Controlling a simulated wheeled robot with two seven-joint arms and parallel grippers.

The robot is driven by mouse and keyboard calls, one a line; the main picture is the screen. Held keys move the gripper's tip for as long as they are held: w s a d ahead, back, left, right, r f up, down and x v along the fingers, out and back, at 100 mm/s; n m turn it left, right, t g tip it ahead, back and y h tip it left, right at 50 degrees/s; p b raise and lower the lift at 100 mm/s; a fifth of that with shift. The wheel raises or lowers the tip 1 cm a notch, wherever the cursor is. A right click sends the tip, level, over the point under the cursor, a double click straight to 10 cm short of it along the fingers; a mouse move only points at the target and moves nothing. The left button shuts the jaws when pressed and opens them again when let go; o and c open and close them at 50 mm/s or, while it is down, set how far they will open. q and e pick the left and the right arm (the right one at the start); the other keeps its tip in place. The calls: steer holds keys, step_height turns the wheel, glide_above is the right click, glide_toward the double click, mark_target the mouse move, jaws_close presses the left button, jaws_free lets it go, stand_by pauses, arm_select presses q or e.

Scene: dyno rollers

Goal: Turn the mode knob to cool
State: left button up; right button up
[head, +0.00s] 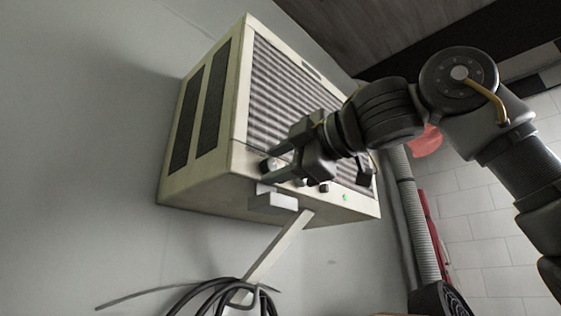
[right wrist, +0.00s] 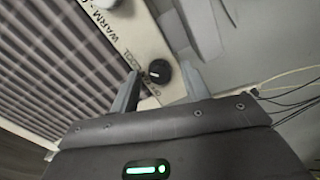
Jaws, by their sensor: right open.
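The box-shaped unit (head: 205,150) is mounted on the wall, with a knob strip under its front grille. The mode knob (right wrist: 159,70) is round and black with a small white mark, beside the printed words WARM and COOL (right wrist: 123,47). The white mark's exact setting is too small to tell. My right gripper (right wrist: 163,84) is open, with its fingertips on either side of the knob. Contact cannot be told. In the head view my right gripper (head: 272,160) reaches the left end of the strip, partly covering it. My left gripper is out of view.
A small green light (head: 346,197) shows at the right of the strip. A pale box (head: 273,201) sits under the unit, above a slanted support (head: 275,248). Coiled black cable (head: 225,297) hangs below. A ribbed hose (head: 408,205) stands to the right.

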steer(key=b+v, duration=0.3)
steer(key=v, duration=0.8)
steer(key=shift+b, duration=0.4)
steer(key=shift+w, duration=0.15)
